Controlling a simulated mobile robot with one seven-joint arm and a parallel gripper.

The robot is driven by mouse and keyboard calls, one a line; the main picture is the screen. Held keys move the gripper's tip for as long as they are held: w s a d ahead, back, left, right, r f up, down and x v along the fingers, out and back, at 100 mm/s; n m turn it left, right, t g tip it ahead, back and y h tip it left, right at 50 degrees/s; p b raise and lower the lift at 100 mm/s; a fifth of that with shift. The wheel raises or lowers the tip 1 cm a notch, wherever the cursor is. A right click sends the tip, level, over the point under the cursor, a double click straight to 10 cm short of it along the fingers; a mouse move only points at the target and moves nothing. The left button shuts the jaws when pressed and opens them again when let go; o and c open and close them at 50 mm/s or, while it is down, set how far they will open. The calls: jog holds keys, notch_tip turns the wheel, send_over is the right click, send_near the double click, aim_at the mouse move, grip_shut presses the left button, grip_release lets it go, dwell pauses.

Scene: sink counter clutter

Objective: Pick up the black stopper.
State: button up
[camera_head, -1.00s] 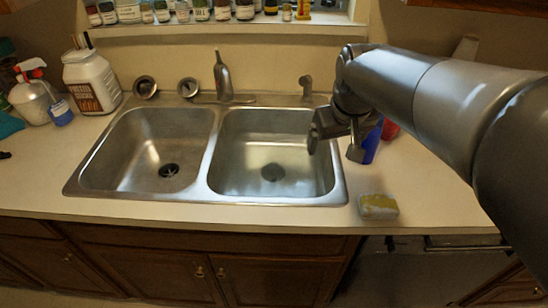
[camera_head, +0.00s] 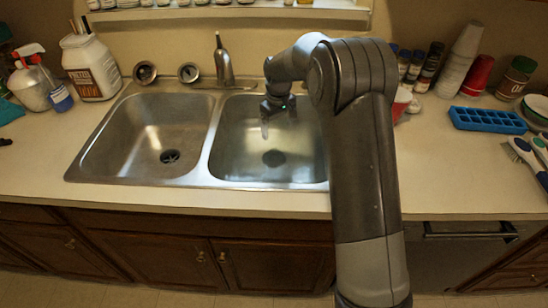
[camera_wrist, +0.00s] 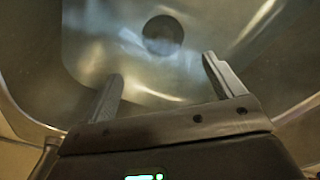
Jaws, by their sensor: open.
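A dark round disc, which looks like the black stopper (camera_head: 274,158), lies flat on the floor of the right sink basin (camera_head: 232,165). It also shows as a dark disc in the wrist view (camera_wrist: 162,35), near the top and beyond my fingertips. I cannot tell for sure whether it is a stopper or the bare drain. My gripper (camera_head: 279,127) is over the right basin, above and apart from the disc. In the wrist view my gripper (camera_wrist: 163,68) has its two fingers spread wide with nothing between them.
The left basin (camera_head: 140,140) has a dark drain (camera_head: 170,156). A blue tray (camera_head: 487,120), stacked cups (camera_head: 460,60) and brushes (camera_head: 528,155) occupy the right counter. The basin walls surround my gripper.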

aim_at(274, 152)
jog(key=shift+n, duration=0.3)
jog(key=f, duration=0.5)
jog(key=w+a+f, duration=0.1)
jog(key=f, duration=0.8)
jog(key=shift+w+a+f, duration=0.15)
jog(key=shift+w+f, duration=0.15)
jog(key=shift+w, duration=0.05)
jog(key=shift+c, duration=0.4)
jog(key=shift+s, duration=0.1)
jog(key=c, duration=1.1)
